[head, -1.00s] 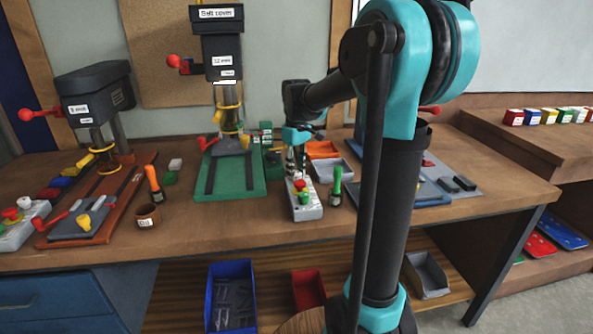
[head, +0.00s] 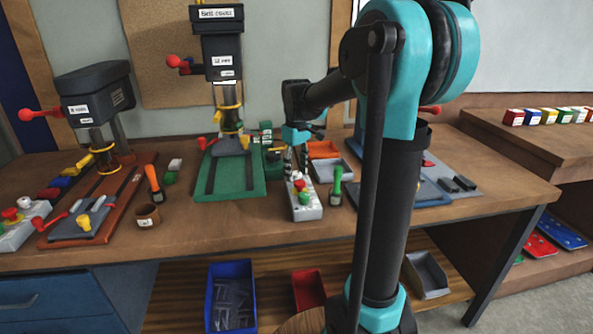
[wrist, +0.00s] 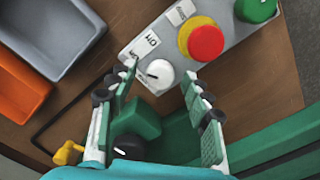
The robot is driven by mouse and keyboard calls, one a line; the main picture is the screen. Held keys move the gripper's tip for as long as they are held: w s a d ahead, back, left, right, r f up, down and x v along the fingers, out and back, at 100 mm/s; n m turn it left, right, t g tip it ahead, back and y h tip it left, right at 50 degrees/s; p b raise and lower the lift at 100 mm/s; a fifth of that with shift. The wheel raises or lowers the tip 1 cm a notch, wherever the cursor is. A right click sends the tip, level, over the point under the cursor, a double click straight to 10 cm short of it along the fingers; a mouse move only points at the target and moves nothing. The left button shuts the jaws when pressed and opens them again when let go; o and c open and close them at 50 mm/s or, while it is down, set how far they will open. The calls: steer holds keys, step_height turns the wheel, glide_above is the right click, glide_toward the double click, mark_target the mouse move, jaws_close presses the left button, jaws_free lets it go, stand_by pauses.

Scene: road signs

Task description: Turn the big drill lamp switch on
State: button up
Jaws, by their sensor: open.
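A grey control box (head: 306,207) stands at the front of the bench, below the big green drill press (head: 232,170). In the wrist view the box (wrist: 222,52) carries a round white knob switch (wrist: 159,75) with a dark mark, a printed label beside it, a red button (wrist: 205,43) on a yellow base and a green button (wrist: 257,9). My gripper (wrist: 160,88) is open, with its fingertips on either side of the white knob. In the head view my gripper (head: 297,165) points down over the box's far end.
An orange bin (wrist: 18,90) and a grey bin (wrist: 55,32) lie close to my gripper. A green-handled tool (head: 337,185) stands right of the box. A smaller drill (head: 95,95) and another control box (head: 22,226) are at the left.

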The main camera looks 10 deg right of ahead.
mark_target(297, 173)
step_height(297, 173, up, 12)
stand_by(0.5)
